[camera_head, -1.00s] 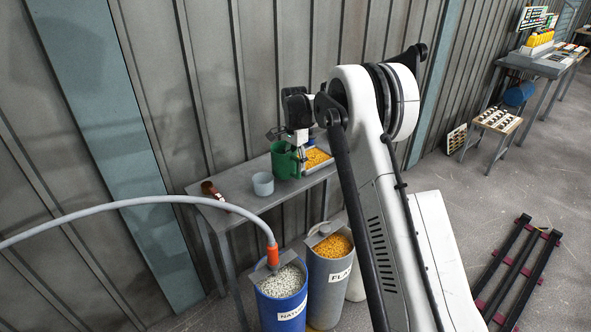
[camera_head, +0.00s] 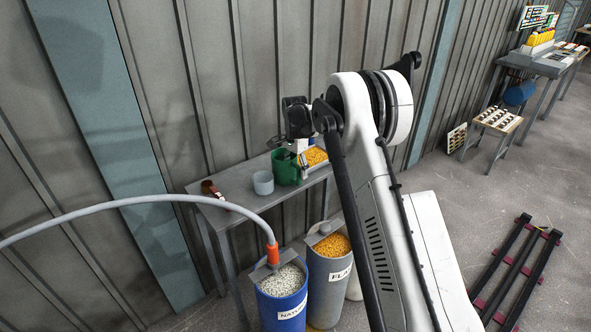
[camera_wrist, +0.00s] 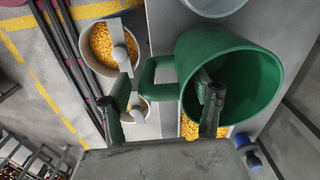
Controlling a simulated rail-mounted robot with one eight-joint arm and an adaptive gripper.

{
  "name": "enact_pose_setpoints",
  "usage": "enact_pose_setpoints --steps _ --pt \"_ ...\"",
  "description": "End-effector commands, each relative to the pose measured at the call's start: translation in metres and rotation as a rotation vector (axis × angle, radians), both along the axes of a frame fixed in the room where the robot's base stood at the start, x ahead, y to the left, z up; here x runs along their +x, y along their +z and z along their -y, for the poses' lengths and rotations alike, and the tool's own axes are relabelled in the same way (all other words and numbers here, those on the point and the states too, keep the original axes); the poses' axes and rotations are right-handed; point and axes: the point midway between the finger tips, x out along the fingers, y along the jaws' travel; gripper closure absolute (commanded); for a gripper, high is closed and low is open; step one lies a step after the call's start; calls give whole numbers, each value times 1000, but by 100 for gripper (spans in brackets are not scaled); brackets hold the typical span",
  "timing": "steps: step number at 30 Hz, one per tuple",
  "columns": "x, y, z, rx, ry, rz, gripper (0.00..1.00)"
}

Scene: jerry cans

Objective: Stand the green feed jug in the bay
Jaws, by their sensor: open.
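The green feed jug (camera_head: 284,171) stands upright on the grey bench, beside the pellet tray. In the wrist view the open-topped green jug (camera_wrist: 233,52) shows from above, empty inside, with its handle to the left. My gripper (camera_head: 301,161) is at the jug's handle side. In the wrist view my gripper (camera_wrist: 168,88) is open, with one finger left of the handle and the other over the jug's mouth. The handle lies between the fingers, and I cannot tell whether either finger touches. No clearly marked bay can be made out.
A tray of yellow pellets (camera_head: 314,157) is close behind the jug. A grey cup (camera_head: 263,183) stands just left of it on the bench (camera_head: 238,213). A blue drum (camera_head: 283,305) with a hose and a grey drum (camera_head: 328,280) stand in front, below.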

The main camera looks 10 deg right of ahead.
Motion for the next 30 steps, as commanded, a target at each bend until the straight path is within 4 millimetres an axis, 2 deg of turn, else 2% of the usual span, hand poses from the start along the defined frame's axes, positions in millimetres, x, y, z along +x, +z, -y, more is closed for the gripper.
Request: enact_pose_setpoints --steps 7,21,30 --pt "0 12 0 0 0 0 39" --pt "1 100 -1 0 0 0 39" --pt "-2 127 -1 0 7 4 39"
